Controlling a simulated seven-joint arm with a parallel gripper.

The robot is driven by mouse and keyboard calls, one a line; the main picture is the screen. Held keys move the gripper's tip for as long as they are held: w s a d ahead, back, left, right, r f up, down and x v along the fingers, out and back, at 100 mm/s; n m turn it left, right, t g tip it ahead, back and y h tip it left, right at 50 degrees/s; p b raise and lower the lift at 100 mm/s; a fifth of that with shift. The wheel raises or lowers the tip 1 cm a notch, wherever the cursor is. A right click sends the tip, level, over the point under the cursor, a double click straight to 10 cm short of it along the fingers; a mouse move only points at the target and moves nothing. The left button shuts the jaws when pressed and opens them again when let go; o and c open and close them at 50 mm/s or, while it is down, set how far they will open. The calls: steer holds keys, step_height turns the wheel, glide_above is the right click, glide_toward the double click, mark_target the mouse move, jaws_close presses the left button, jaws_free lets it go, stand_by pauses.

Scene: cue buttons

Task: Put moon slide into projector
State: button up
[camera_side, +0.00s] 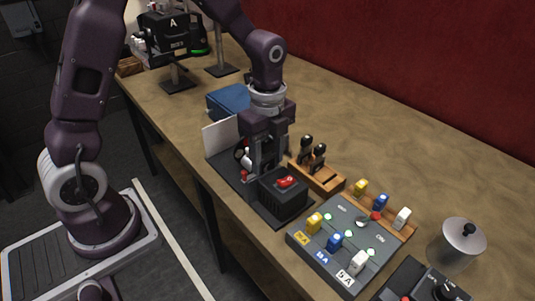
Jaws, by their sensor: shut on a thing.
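My gripper (262,172) points down over a dark base plate (228,172), behind a black box with a red rocker switch (285,182). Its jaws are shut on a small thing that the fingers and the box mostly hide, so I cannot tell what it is. Small white and red parts (246,160) show just left of the fingers. A white upright panel (220,136) stands behind them. I cannot make out a moon slide. I cannot tell for sure which device is the projector; a black device marked A (172,24) stands on a stand at the far end.
A wooden rack (318,178) with black-knobbed handles is right of my gripper. A grey panel (345,240) has yellow, blue and white buttons and lit green lamps. A metal canister (455,243) and a blue case (229,99) stand on the table. The back right is clear.

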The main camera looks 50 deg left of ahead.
mark_target(267, 142)
steer(key=o, duration=1.6)
steer(key=shift+r, duration=3.55)
steer(key=s+r+n+t, duration=0.2)
steer(key=s+r+n, duration=0.2)
steer(key=s+n, duration=0.5)
steer(key=s+r+n+t, duration=0.3)
steer(key=s+r+n, duration=0.2)
steer(key=s+n, duration=0.4)
steer(key=shift+s+t, duration=0.3)
steer(key=shift+s, duration=0.4)
